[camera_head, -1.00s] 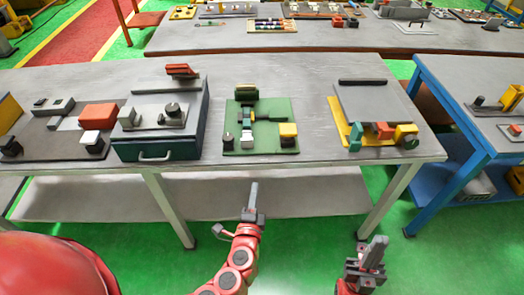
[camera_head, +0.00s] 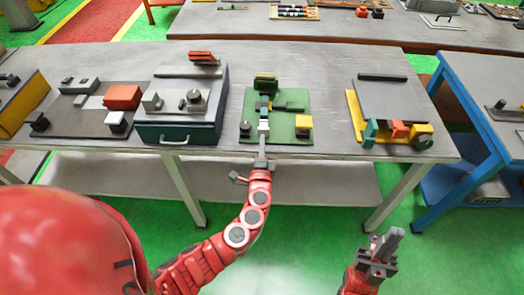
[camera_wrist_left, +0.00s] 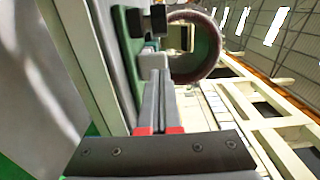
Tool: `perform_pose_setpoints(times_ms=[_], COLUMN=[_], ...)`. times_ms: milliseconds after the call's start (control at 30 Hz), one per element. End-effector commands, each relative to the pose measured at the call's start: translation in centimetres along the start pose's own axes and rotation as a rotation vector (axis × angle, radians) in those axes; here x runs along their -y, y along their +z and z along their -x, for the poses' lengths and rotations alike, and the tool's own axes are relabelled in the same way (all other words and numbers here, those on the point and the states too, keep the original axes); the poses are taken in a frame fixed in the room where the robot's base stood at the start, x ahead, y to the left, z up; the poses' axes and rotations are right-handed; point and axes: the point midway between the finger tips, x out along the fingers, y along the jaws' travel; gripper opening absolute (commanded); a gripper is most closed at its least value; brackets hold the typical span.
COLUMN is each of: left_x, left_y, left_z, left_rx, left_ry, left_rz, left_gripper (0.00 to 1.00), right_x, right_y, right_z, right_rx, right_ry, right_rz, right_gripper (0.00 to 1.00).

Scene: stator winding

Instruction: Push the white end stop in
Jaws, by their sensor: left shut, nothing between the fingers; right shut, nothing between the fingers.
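The green fixture board (camera_head: 290,138) lies near the table's front edge. A small whitish block (camera_head: 263,126), which looks like the white end stop, sits in line near the board's front. My left gripper (camera_head: 262,151) is shut and empty, its tips just in front of this block. In the left wrist view my left gripper (camera_wrist_left: 155,78) points at a pale block (camera_wrist_left: 151,59) beside a large round ring (camera_wrist_left: 207,55). I cannot tell whether the tips touch it. My right gripper (camera_head: 388,240) is shut and empty, low in front of the table.
A dark green box (camera_head: 180,132) stands to the left. A grey-and-yellow fixture (camera_head: 382,92) stands to the right, with bare table (camera_head: 332,105) between.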

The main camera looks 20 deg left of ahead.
Motion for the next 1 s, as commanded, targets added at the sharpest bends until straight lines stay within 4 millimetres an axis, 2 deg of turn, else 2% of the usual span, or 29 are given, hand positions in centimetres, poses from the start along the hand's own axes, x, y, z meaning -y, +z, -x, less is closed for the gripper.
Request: perform_pose_setpoints(times_ms=[200,667,767,1000], left_x=[0.1,0.0,-0.2,-0.2], left_y=[0.0,-0.1,-0.1,-0.1], left_z=[-1.7,-2.1,-3.0,-6.5], left_rx=[0.0,-0.001,-0.001,0.001], left_ry=[-0.001,-0.002,-0.003,-0.002], left_rz=[0.0,0.001,0.001,0.002], left_gripper=[0.0,0.0,0.0,0.0], right_x=[0.0,0.0,0.0,0.1], right_y=[-0.1,-0.1,0.0,0.3], right_z=[-0.6,-0.4,0.2,1.8], right_rx=[0.0,0.0,0.0,0.0], right_ry=[0.0,0.0,0.0,0.0], right_rz=[0.0,0.0,0.0,0.0], right_gripper=[0.0,0.0,0.0,0.0])
